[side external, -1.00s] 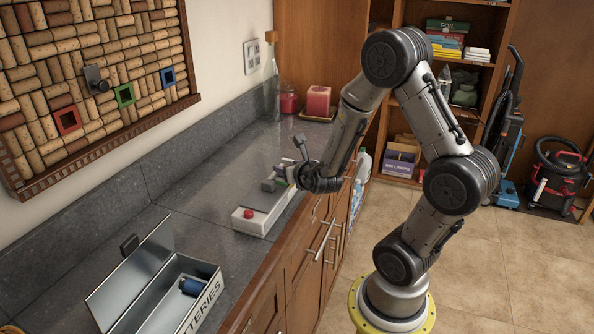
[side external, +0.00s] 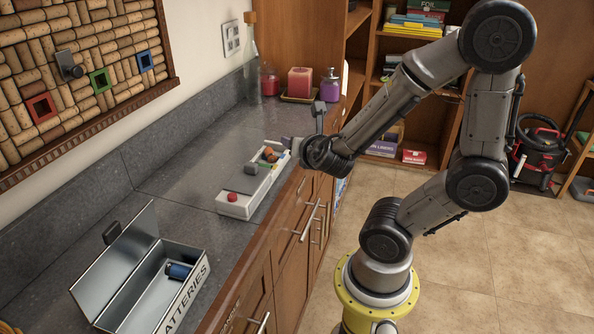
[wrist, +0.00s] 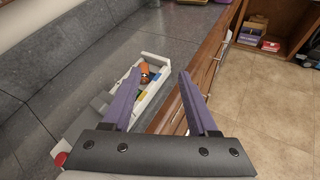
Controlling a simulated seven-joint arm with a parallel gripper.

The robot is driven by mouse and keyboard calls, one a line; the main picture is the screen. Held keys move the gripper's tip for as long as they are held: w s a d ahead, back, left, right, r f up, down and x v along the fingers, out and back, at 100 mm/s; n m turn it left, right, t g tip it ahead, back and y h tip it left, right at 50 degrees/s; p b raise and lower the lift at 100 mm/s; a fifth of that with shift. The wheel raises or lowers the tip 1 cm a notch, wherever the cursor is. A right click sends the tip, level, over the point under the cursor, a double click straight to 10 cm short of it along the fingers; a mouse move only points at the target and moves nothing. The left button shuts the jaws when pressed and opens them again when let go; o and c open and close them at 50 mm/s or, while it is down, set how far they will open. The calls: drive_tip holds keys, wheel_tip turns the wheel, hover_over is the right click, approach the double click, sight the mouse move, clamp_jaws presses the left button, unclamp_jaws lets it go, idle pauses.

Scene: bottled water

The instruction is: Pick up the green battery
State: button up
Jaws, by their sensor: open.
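A long white device (side external: 240,207) with a red button (side external: 232,197) and a grey block lies on the counter. Its open far compartment holds an orange-brown piece (side external: 270,154) and small coloured pieces. The compartment also shows in the wrist view, with the orange-brown piece (wrist: 145,72) and yellow, blue and greenish bits. These are too small to tell which is the green battery. My gripper (wrist: 159,74) is open and empty, its purple fingers framing the device's far end in the wrist view. In the side view it is beside that far end, near the counter's front edge.
An open metal box (side external: 192,255) labelled BATTERIES, its lid raised, holds a dark blue battery (side external: 179,271). Candles (side external: 300,82) and bottles stand at the counter's far end. The counter between box and device is clear.

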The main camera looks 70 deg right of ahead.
drive_tip(key=s+a+r+m+g+y, duration=0.1)
drive_tip(key=s+a+m+g+y, duration=0.3)
drive_tip(key=a+m, duration=0.5)
drive_tip(key=s+m+y, duration=0.2)
drive_tip(key=s+m, duration=0.1)
drive_tip(key=m, duration=0.6)
drive_tip(key=shift+s+r, duration=0.2)
drive_tip(key=shift+o, duration=0.2)
drive_tip(key=a+r+m+t+y, duration=0.1)
drive_tip(key=a+m+y, duration=0.3)
drive_tip(key=a, duration=0.4)
drive_tip(key=shift+w+a+r+t+y, duration=0.25)
drive_tip(key=shift+a+r+t+y, duration=0.1)
drive_tip(key=shift+r, duration=0.45)
drive_tip(key=shift+o, duration=1.1)
drive_tip(key=shift+a+r, duration=0.1)
drive_tip(key=shift+a, duration=0.25)
drive_tip(key=o, duration=0.4)
drive_tip(key=shift+a, duration=0.1)
drive_tip(key=shift+c, duration=0.2)
